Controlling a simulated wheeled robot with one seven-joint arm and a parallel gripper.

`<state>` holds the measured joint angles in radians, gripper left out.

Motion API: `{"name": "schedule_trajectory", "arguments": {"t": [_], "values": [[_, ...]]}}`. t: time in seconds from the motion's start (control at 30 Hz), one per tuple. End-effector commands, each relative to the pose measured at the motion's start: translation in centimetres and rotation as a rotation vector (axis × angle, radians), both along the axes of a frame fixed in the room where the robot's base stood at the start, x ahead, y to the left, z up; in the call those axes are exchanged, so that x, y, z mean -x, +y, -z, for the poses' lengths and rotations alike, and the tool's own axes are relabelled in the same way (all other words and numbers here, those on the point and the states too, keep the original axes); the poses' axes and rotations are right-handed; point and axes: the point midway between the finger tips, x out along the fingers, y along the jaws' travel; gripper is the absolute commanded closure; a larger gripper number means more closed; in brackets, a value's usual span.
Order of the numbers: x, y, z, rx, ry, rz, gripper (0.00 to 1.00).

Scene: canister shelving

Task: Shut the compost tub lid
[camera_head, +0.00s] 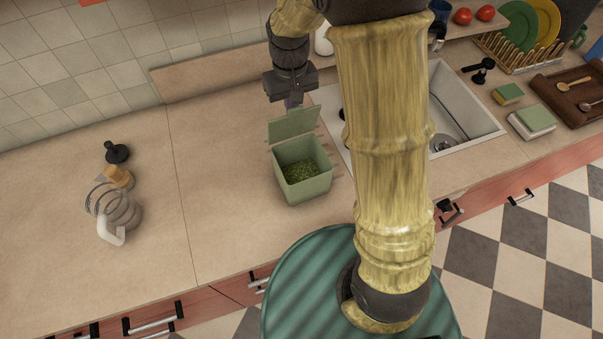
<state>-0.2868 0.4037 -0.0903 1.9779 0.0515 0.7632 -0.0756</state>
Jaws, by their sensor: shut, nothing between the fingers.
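The compost tub (305,184) is a green square container standing on the counter, with green scraps (299,171) inside. Its lid (295,123) is open and stands up at the back edge of the tub, leaning back. My gripper (293,103) is shut and empty, pointing down just behind the upper edge of the lid. The fingertips are partly hidden by the lid, and I cannot tell whether they touch it.
A sink (462,110) lies right of the tub, partly hidden by my arm. A metal coil object with a white handle (112,232) and a black-topped item (117,152) stand at left. The counter (225,200) left of the tub is clear. Sponges (508,94) lie beyond the sink.

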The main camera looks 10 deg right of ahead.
Motion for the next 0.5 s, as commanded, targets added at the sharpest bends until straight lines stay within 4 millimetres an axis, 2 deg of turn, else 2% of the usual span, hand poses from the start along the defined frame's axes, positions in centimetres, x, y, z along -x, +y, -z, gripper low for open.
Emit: {"name": "schedule_trajectory", "arguments": {"t": [0.5], "values": [[2.4, -0.5, 0.6, 0.000, -0.001, -0.002, 1.00]]}}
